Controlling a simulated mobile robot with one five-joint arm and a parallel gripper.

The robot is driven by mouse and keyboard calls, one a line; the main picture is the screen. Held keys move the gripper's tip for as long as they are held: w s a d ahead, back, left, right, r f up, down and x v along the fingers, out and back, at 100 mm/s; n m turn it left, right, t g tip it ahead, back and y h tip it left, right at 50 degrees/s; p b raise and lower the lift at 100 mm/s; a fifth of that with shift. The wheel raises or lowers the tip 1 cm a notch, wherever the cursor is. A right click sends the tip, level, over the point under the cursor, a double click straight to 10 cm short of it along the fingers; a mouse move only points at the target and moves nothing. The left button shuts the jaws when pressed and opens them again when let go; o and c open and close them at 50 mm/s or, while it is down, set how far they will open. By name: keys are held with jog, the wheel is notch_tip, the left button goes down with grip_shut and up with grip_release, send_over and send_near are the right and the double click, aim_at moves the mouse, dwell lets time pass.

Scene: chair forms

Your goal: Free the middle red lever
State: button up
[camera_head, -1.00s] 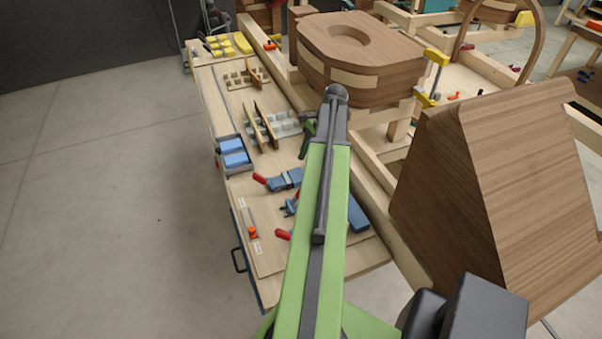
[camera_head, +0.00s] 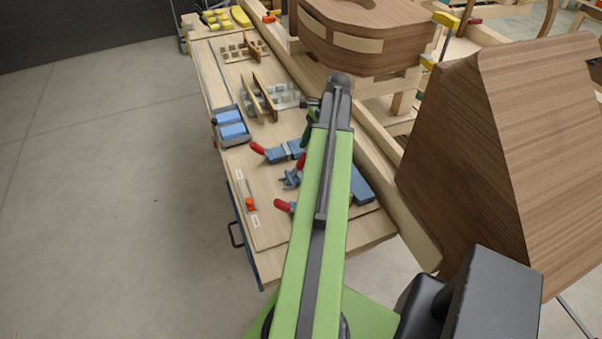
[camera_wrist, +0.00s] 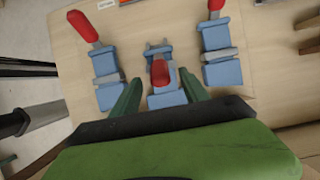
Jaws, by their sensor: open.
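Three blue clamps with red levers lie on a wooden board. In the wrist view the middle red lever (camera_wrist: 159,74) stands on its blue clamp (camera_wrist: 168,97), between the fingers in the picture. My gripper (camera_wrist: 160,92) is open, its two green fingers either side of that clamp; I cannot tell whether they touch it. The left red lever (camera_wrist: 83,27) and right red lever (camera_wrist: 215,5) point away on their own clamps. In the head view the middle red lever (camera_head: 301,162) shows just left of my green arm. My gripper's fingertips are not clear there.
A wooden beam (camera_head: 385,190) and a large wooden form (camera_head: 500,140) stand right of my arm. Open floor (camera_head: 110,200) lies to the left.

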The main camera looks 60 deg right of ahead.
aim_at(302, 161)
jog(key=b+x, duration=0.4)
jog(key=x, duration=0.2)
jog(key=shift+f, duration=0.2)
jog(key=shift+w+r, duration=0.1)
grip_shut()
dwell(0.9)
